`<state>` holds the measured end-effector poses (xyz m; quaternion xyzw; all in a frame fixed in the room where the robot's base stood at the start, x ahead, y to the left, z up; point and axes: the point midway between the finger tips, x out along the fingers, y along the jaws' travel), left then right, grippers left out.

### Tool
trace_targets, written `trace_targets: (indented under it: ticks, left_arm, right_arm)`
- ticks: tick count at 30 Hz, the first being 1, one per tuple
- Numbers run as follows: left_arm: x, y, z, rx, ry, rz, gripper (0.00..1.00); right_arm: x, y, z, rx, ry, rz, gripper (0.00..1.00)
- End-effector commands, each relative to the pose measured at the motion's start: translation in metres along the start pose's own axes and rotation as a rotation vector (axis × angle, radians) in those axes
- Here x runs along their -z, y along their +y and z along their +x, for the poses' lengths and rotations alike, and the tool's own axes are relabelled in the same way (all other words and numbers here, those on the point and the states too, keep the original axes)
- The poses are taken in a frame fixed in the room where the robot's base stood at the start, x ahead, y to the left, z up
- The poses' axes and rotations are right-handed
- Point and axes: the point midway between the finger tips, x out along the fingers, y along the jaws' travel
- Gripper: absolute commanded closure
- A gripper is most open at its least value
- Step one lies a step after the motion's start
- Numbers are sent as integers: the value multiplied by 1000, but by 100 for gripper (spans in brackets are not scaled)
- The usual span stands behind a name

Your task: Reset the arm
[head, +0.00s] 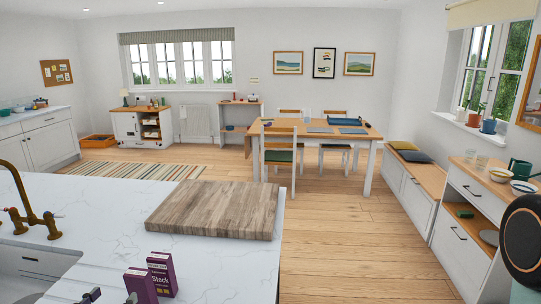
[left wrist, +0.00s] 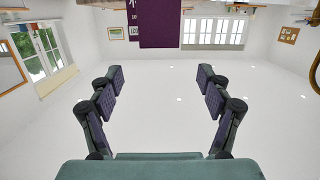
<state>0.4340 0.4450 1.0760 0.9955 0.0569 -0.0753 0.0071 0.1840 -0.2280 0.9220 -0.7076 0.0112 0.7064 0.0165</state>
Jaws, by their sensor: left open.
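My left gripper (head: 110,297) shows only by its dark fingertips at the bottom edge of the head view, over the white marble counter. In the left wrist view, which is upside down, the left gripper (left wrist: 159,78) has its two fingers wide apart with nothing between them. Two purple stock boxes, a front one (head: 140,286) and a rear one (head: 162,273), stand upright on the counter just right of the fingertips. A purple box (left wrist: 160,24) also shows at the top of the left wrist view, apart from the fingers. My right gripper is not in view.
A wooden board (head: 215,209) lies on the marble counter (head: 65,195) behind the boxes. A brass tap (head: 30,215) and a sink (head: 35,262) are at the left. A dining table (head: 310,131) stands farther back. The wooden floor (head: 335,235) right of the counter is clear.

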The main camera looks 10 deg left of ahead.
Motion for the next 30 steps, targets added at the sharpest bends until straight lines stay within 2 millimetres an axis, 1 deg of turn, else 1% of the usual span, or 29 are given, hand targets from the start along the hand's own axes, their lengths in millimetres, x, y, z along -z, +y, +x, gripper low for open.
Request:
trace_targets:
  ticks: [1, 9, 30]
  left_arm:
    - [-5, 0, 7, 0, 3, 1, 22]
    - [-6, 0, 33, -2, 3, 3, 22]
    - [-6, 0, 91, -2, 1, 6, 22]
  right_arm:
    - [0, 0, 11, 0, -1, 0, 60]
    - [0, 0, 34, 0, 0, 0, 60]
    - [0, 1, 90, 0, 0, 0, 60]
